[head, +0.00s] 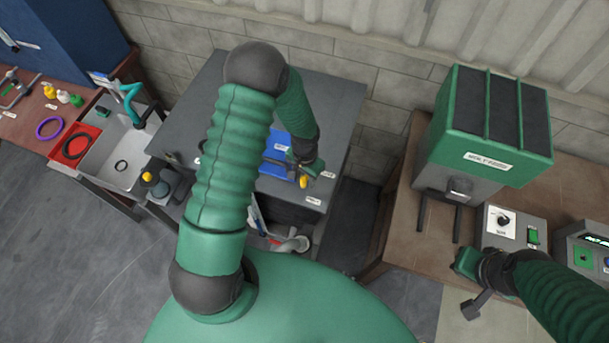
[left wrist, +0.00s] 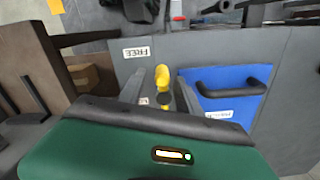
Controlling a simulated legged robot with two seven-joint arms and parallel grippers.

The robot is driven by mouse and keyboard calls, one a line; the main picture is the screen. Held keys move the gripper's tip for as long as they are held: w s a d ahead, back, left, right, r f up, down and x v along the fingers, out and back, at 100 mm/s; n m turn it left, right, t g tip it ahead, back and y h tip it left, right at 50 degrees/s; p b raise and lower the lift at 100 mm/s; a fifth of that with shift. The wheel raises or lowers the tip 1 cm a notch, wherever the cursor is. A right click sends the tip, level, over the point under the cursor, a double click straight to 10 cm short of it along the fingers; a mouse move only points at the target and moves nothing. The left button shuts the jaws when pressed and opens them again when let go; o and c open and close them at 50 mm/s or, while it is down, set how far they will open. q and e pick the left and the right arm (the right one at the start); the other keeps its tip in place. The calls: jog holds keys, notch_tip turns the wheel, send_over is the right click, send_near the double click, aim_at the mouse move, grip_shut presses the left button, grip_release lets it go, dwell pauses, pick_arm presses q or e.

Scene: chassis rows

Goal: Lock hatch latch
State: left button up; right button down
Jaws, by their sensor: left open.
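The grey cabinet top (head: 335,110) holds a blue hatch (head: 272,160) with a dark bar handle. In the left wrist view the blue hatch (left wrist: 228,108) lies right of the latch, with its black handle (left wrist: 235,88) showing. The latch has a yellow knob (head: 303,181); it also shows in the left wrist view (left wrist: 162,76). A "FREE" label (left wrist: 136,52) lies up and left of it. A second label is partly hidden by a finger. My left gripper (left wrist: 160,88) is open, its fingers on either side of the yellow latch; contact is unclear. My right gripper (head: 470,280) is at right, its jaws unclear.
A green-and-grey machine (head: 485,130) stands on the brown bench (head: 430,205) at right, with a switch panel (head: 515,225). At left are a sink (head: 118,150) and a red tray (head: 76,148). A brick wall (head: 350,75) stands behind the cabinet.

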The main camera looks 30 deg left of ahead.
pick_arm(q)
jog(key=shift+d+f, duration=0.2)
jog(key=shift+f, duration=0.5)
jog(key=shift+a, duration=0.3)
jog(key=shift+c, duration=0.4)
jog(key=shift+a+f, duration=0.1)
jog(key=shift+a, duration=0.15)
jog(key=c, duration=0.5)
jog(key=shift+c, duration=1.2)
jog(key=shift+d, duration=0.3)
grip_shut()
pick_arm(e)
jog(key=shift+d+r, duration=0.1)
pick_arm(q)
jog(key=shift+a, duration=0.1)
pick_arm(e)
jog(key=shift+s+a, duration=0.1)
jog(key=shift+a, duration=0.15)
